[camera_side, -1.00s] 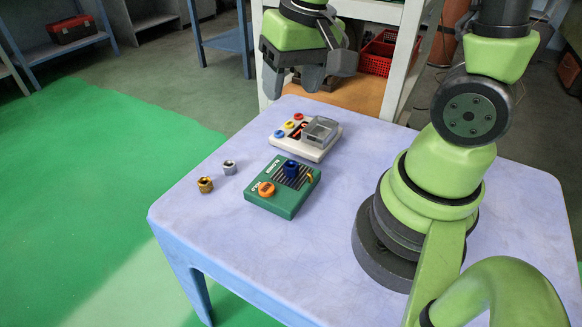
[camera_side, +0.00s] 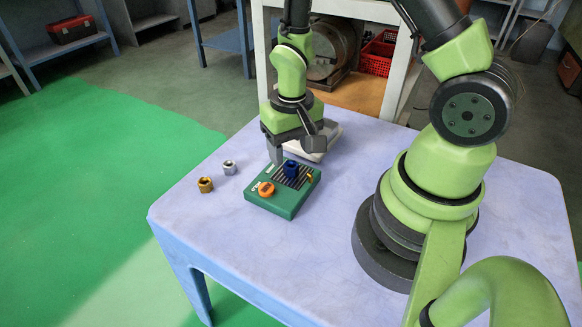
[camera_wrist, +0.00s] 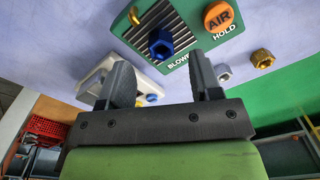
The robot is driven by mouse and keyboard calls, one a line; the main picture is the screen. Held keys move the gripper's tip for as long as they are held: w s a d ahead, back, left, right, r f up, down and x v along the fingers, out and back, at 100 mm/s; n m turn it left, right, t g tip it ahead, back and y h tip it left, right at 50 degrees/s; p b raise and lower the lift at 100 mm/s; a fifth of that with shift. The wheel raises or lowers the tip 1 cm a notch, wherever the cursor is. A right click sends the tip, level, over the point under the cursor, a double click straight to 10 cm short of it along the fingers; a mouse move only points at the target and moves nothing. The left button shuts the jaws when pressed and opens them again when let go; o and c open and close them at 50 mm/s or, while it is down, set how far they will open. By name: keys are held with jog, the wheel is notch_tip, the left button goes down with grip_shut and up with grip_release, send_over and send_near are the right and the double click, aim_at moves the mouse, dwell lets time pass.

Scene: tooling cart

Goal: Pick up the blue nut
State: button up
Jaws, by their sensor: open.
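The blue nut (camera_side: 291,168) sits on the striped part of the green box (camera_side: 284,207) on the table. In the wrist view the blue nut (camera_wrist: 161,43) shows its hexagonal shape and open hole, ahead of and between the two fingers. My gripper (camera_side: 293,152) is above the far side of the green box, close to the nut but apart from it. In the wrist view my gripper (camera_wrist: 162,82) has its fingers spread with nothing between them.
An orange AIR button (camera_side: 266,189) and a small brass hook (camera_side: 310,176) stand on the green box. A white box (camera_side: 328,137) is partly hidden behind my gripper. A silver nut (camera_side: 229,167) and a brass nut (camera_side: 205,185) lie left of it. The table (camera_side: 300,270) is clear in front.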

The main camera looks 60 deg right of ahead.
aim_at(291, 165)
jog(key=shift+a+f, duration=0.1)
jog(key=shift+f, duration=1.8)
jog(key=shift+c, duration=0.4)
grip_shut()
jog(key=shift+r, duration=0.2)
notch_tip(291, 165, up, 10)
jog(key=shift+f, duration=0.15)
